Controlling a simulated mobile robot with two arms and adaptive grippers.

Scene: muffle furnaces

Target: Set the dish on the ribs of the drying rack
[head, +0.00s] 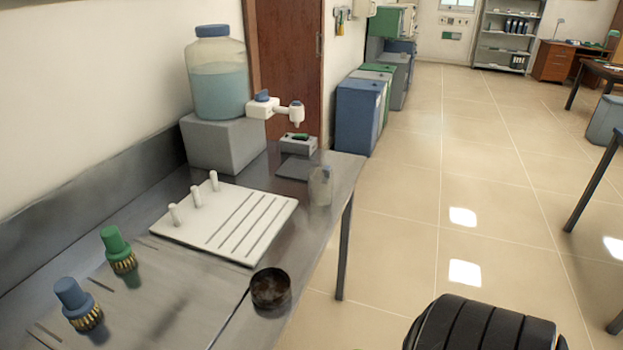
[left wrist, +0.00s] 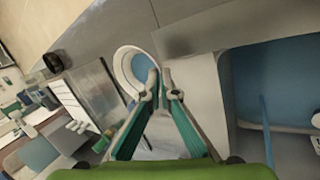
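The drying rack (head: 225,222) is a flat white board on the steel bench, with several raised ribs on its right half and three upright pegs at its left. The dish (left wrist: 122,68) looks round, with a white rim and a bluish inside, at the fingertips in the left wrist view. My left gripper (left wrist: 158,84) has its green-padded fingers close together, and they seem to pinch the dish at its rim. The left finger hides part of it. Neither gripper shows in the head view, and my right gripper is in no view.
A dark brown cup (head: 270,289) stands at the bench's front edge, nearer than the rack. A clear bottle (head: 320,187) and a dispenser jar (head: 218,85) on a grey block stand beyond it. Green (head: 117,249) and blue (head: 77,303) valves are at left. The ribs look clear.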

